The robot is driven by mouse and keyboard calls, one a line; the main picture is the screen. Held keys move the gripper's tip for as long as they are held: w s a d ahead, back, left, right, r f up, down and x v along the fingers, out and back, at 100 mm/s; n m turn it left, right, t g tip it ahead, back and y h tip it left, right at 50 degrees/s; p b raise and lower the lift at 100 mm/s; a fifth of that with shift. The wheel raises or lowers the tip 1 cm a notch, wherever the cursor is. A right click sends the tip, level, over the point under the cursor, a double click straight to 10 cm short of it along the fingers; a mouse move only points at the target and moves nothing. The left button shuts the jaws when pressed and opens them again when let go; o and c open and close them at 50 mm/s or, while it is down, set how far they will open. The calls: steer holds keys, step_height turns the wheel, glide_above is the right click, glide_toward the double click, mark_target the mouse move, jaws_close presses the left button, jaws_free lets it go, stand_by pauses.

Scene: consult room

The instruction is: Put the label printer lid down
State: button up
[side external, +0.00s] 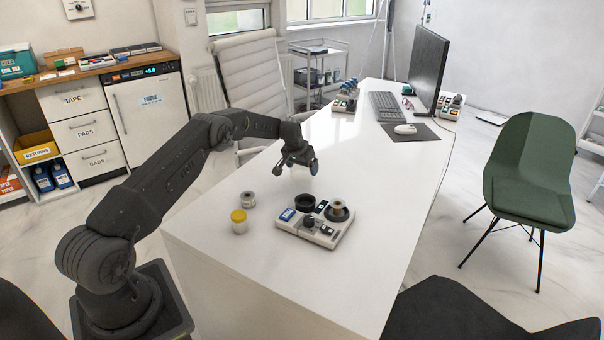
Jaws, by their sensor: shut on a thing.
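The label printer (328,238) is a light grey unit on the near part of the white desk. It has a blue label, a black round part, a dark knob and a roll with a pale centre on top. My gripper (298,162) is above the desk, beyond the printer and apart from it. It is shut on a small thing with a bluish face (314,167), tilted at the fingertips. The fingers hide part of this thing, and I cannot tell for sure that it is the printer's lid.
A yellow-lidded jar (239,221) and a small grey round container (248,200) stand left of the printer. Farther back are a keyboard (387,106), a mouse (405,129) and a monitor (428,68). The desk (385,185) is bare right of the printer.

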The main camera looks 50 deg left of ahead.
steer(key=shift+f, duration=1.4)
steer(key=shift+f, duration=0.1)
steer(key=o, duration=0.6)
